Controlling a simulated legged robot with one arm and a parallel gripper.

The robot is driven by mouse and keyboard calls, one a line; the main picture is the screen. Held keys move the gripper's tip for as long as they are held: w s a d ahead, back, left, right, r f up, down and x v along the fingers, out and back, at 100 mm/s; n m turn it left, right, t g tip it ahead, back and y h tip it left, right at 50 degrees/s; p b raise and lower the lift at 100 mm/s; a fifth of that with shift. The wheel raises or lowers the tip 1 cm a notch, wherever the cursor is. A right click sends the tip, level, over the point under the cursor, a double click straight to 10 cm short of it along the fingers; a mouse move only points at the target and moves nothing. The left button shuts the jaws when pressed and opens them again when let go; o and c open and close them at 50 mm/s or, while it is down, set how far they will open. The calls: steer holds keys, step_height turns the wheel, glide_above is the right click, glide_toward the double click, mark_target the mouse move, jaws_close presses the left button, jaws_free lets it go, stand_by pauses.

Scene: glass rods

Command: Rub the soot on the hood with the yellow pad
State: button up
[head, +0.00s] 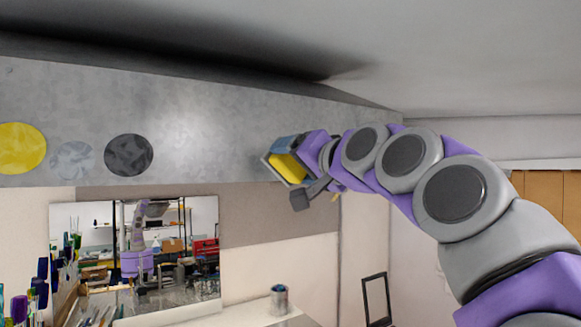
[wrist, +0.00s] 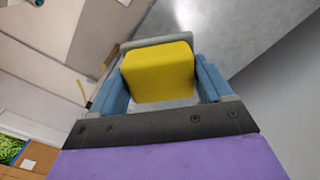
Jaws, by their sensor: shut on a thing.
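The hood (head: 210,125) is a mottled grey metal band across the head view; a grey surface I take for it also shows in the wrist view (wrist: 225,35). The soot (head: 128,155) is a dark, round, blotchy patch on its face. My gripper (head: 287,165) is to the right of the soot, well apart from it, near the hood's lower right part. In the wrist view, its blue fingers are shut on the yellow pad (wrist: 158,72), a block between them. I cannot tell whether the pad touches the hood.
A yellow disc (head: 20,148) and a pale grey disc (head: 72,160) are left of the soot. Below the hood are a mirror-like picture (head: 135,250), a tin (head: 278,300) on a white shelf, and several coloured rods (head: 45,280). The hood face between soot and gripper is clear.

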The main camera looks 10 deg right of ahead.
steer(key=shift+w, duration=0.15)
steer(key=shift+b+v, duration=0.3)
steer(key=shift+v, duration=1.2)
